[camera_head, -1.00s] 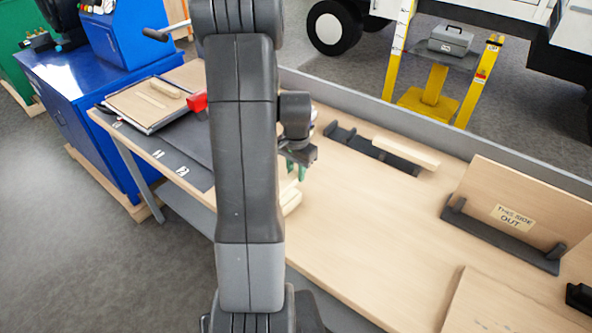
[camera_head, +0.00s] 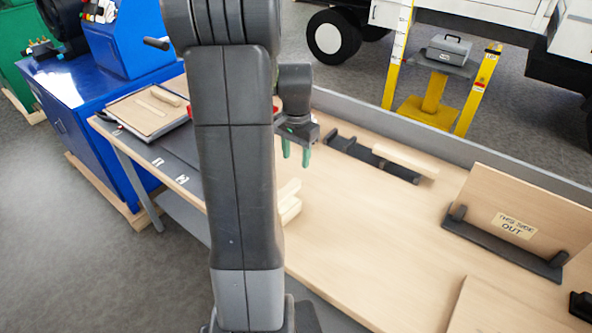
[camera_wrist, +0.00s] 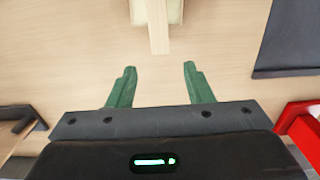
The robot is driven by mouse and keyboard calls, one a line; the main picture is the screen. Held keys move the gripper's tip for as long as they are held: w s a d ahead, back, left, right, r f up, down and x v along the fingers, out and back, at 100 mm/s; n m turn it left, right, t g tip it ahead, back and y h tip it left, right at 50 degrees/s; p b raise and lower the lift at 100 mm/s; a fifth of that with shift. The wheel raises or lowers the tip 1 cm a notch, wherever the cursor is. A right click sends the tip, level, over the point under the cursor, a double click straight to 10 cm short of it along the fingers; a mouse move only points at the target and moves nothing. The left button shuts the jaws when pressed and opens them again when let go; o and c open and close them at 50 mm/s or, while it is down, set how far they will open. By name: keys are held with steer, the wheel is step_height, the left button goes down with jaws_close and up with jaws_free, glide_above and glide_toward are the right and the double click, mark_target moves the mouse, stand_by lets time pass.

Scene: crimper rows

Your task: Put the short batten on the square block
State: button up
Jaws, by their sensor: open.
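My gripper (camera_head: 296,158) points down above the workbench, with its two green fingers spread and nothing between them; it also shows in the wrist view (camera_wrist: 158,68). A narrow pale wooden strip, which looks like the short batten (camera_wrist: 160,42), lies ahead of the fingertips in the wrist view. Behind or under it is a wider pale piece, perhaps the square block (camera_wrist: 176,12), cut off by the top edge. In the head view a small group of pale wood (camera_head: 291,205) lies below the gripper, partly hidden by my arm. I cannot tell whether the strip rests on the wider piece.
A pale bar (camera_head: 405,158) lies at a dark rack (camera_head: 345,148) near the bench's back edge. A board marked "THIS SIDE OUT" (camera_head: 515,215) stands in a dark holder. A tray (camera_head: 130,118) with wood pieces sits at the left. The bench middle is clear.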

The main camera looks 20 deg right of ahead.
mark_target(296, 181)
steer(key=shift+r, duration=1.55)
steer(key=shift+f, duration=0.1)
step_height(296, 181, down, 13)
steer(key=shift+r, duration=0.1)
step_height(296, 181, up, 3)
steer(key=shift+f, duration=0.1)
steer(key=shift+r, duration=0.7)
steer(key=shift+f, duration=0.1)
